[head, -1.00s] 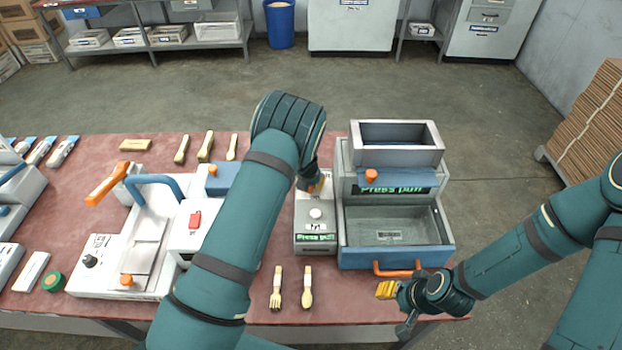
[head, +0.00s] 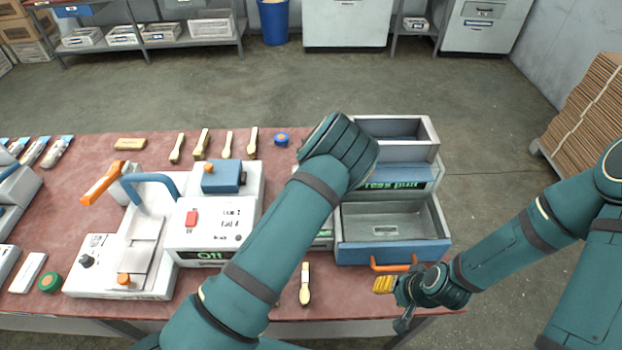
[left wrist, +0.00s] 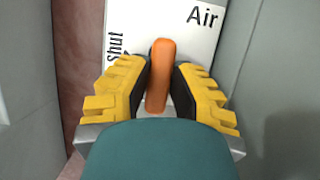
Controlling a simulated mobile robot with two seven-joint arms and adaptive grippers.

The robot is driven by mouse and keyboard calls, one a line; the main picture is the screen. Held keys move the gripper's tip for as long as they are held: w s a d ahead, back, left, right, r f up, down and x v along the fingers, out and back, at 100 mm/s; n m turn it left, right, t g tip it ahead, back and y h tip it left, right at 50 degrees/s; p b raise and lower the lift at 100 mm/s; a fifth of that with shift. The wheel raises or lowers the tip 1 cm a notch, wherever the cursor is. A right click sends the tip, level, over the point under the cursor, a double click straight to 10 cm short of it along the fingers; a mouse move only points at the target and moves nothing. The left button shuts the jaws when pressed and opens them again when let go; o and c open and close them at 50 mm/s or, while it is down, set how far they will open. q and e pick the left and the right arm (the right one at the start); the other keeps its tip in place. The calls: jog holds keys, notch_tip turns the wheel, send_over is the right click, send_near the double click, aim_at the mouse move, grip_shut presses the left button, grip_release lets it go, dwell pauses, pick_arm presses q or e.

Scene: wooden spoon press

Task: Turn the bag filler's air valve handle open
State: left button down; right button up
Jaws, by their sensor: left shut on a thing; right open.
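The air valve's orange handle (left wrist: 160,75) shows in the left wrist view, in front of a white panel (left wrist: 190,20) marked "Air" and "shut". My left gripper (left wrist: 161,85) is shut on the handle, with a yellow-padded finger on each side of it. The handle points nearly straight up in that view, slightly tilted. In the head view my left arm hides the left gripper, the handle and most of the small white box. My right gripper (head: 384,285) is open and empty beside the front right of the grey-blue machine (head: 440,253).
A white machine (head: 220,240) with an "Off" display stands left of my left arm. A wooden spoon (head: 305,285) lies at the table's front. Several wooden utensils and a blue-capped item (head: 281,139) lie at the back. The red table (head: 95,215) has some free room at left.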

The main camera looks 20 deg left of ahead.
pick_arm(q)
jog(key=shift+s+f, duration=0.15)
jog(key=c, duration=0.8)
grip_release()
jog(key=shift+r, duration=0.45)
jog(key=v, duration=1.1)
jog(key=shift+r, duration=0.15)
